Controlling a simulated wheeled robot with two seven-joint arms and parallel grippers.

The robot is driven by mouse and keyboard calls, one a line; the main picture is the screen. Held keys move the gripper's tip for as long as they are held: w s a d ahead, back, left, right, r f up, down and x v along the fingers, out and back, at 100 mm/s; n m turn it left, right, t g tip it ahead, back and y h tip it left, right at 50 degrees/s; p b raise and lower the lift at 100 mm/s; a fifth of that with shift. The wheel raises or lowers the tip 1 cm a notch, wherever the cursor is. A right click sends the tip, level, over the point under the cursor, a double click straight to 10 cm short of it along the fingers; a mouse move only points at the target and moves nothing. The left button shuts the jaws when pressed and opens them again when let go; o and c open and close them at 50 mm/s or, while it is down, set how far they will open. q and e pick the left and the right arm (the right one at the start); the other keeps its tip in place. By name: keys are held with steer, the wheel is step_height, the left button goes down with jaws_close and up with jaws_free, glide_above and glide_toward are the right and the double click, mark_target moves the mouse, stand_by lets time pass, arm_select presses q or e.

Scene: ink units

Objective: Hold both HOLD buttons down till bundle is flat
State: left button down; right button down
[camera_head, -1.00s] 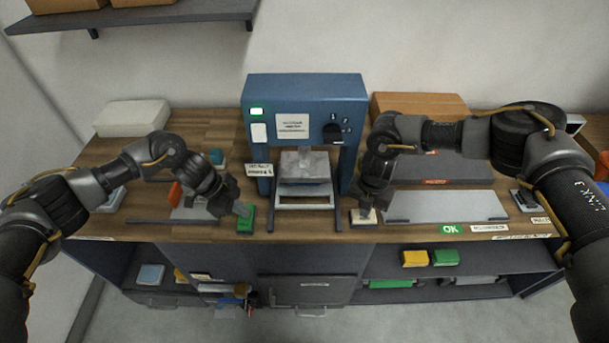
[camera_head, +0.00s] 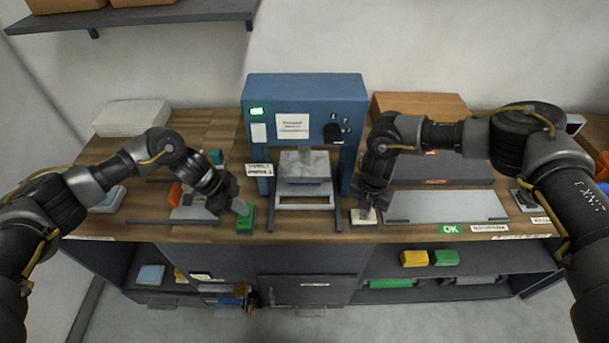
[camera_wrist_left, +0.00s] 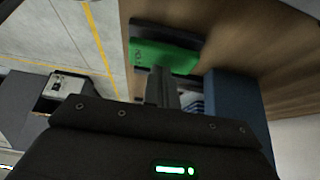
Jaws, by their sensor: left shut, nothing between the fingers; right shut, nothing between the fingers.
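The blue press (camera_head: 305,88) stands at the middle of the bench. Its grey pressing plate (camera_head: 303,168) hangs on a short stem over the pale bed (camera_head: 303,200); I cannot clearly tell the bundle from the plate. A green button block (camera_head: 245,222) sits left of the press, a pale button block (camera_head: 363,219) right of it. My left gripper (camera_head: 242,208) is shut, its tips down at the green block, which also shows in the left wrist view (camera_wrist_left: 165,57). My right gripper (camera_head: 365,208) is shut, its tips down at the pale block. How far either button is pressed is hidden.
An orange item (camera_head: 175,194) is near my left wrist. Open shelves are under the bench.

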arm_select(q)
steer(key=shift+r, duration=2.5)
arm_select(e)
steer(key=shift+r, duration=3.05)
arm_select(q)
steer(key=shift+s+f, duration=0.1)
arm_select(e)
steer(key=shift+s+f, duration=0.1)
